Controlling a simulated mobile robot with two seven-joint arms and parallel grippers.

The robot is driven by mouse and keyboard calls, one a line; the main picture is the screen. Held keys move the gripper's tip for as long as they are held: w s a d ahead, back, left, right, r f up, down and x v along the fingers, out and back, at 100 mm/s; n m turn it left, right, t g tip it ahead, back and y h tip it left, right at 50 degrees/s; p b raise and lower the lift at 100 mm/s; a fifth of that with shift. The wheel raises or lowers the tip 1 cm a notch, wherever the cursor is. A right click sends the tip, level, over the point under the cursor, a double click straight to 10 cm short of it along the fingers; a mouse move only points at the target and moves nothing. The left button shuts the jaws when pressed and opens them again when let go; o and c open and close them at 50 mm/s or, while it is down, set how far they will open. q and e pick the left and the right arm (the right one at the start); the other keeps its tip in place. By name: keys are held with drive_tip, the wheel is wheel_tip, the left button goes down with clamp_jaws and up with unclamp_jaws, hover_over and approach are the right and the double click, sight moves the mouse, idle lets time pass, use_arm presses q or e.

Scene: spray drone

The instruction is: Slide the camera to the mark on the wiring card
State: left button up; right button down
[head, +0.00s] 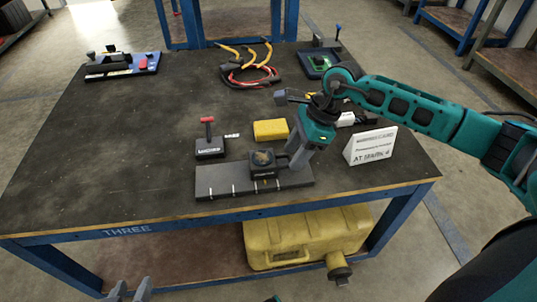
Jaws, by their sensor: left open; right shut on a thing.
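The camera (263,168) is a dark block with a brownish round top. It sits on a dark grey rail (213,183) with several white marks along its front side, near the table's front edge. My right gripper (288,161) reaches down from the right and is shut on the camera's right side; its fingers partly hide the rail there. The white wiring card (371,147) stands to the right of the rail, and its last line seems to read "AT MARK 4". My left gripper (130,291) is open and empty at the bottom left, in front of the table.
A small black box with a red-topped lever (208,140) stands behind the rail's left end. Red and yellow cables (250,72) lie at the back.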

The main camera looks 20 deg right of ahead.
drive_tip(key=shift+s+d, duration=0.2)
drive_tip(key=shift+d, duration=0.6)
drive_tip(key=shift+s+d, duration=0.2)
drive_tip(key=shift+d, duration=0.6)
drive_tip(key=c, duration=0.5)
unclamp_jaws()
drive_tip(key=shift+d+r, duration=0.1)
drive_tip(key=shift+r, duration=0.25)
drive_tip(key=p+v, duration=0.2)
drive_tip(key=v, duration=1)
drive_tip(key=shift+s+d+r, duration=0.1)
drive_tip(key=shift+s, duration=0.05)
